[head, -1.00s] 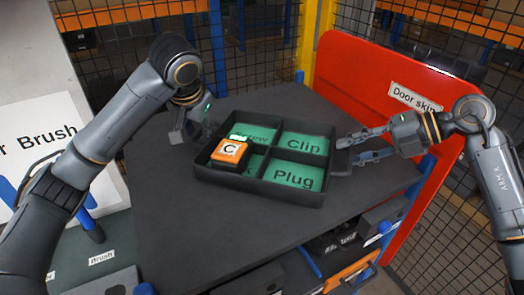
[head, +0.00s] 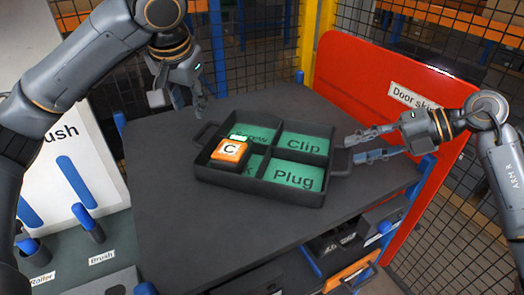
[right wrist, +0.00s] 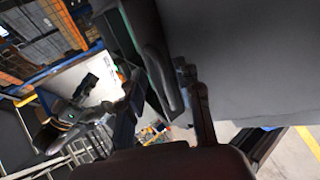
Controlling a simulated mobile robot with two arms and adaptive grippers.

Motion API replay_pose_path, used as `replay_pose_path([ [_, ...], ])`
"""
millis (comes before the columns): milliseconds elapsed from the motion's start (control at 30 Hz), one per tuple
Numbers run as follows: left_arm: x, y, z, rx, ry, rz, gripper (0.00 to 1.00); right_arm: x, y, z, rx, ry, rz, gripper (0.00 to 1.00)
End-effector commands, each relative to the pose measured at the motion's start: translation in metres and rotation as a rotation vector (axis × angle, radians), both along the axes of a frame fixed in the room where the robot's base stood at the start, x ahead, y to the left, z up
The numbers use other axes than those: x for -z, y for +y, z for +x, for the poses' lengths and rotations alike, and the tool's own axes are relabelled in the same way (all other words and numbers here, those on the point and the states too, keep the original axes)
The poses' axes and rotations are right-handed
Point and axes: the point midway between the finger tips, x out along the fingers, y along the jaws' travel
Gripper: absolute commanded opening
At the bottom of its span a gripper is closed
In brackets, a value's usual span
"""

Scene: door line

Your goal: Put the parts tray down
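The black parts tray (head: 262,191) rests on the dark tabletop (head: 165,225). It has green compartments; "Clip" and "Plug" are readable, two other labels are partly covered. An orange block marked C (head: 230,150) sits in its left part. My left gripper (head: 190,108) is above and behind the tray's left handle (head: 205,133), empty and apart from it, its fingers spread. My right gripper (head: 362,146) is at the right handle (head: 341,161), its two fingers apart. In the right wrist view its fingers (right wrist: 165,125) are also spread, with the dark tray edge beyond.
A red door skin (head: 390,105) stands behind the table on the right. Wire mesh fencing closes off the back. A brush holder (head: 95,228) is at the left, and bins (head: 340,240) sit below the table's front edge. The tabletop's front left is clear.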

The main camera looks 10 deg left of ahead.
Motion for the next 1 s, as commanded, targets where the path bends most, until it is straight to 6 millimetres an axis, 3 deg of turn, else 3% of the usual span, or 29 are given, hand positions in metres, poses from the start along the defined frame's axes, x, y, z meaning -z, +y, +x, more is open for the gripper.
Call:
replay_pose_path([
  [200,0.0,0.0,0.0,0.0,0.0,0.0,0.34,-0.027,-0.041,-0.003,0.005,-0.003,-0.002,0.35],
  [433,0.0,0.0,0.0,0.0,0.0,0.0,0.34,-0.049,-0.073,-0.006,0.002,-0.002,0.0,0.35],
  [633,0.0,0.0,0.0,0.0,0.0,0.0,0.34,-0.056,-0.083,-0.008,-0.001,-0.001,0.0,0.35],
  [1000,-0.002,0.0,0.0,0.0,0.0,0.0,0.34,-0.059,-0.084,-0.008,-0.001,-0.001,0.0,0.35],
])
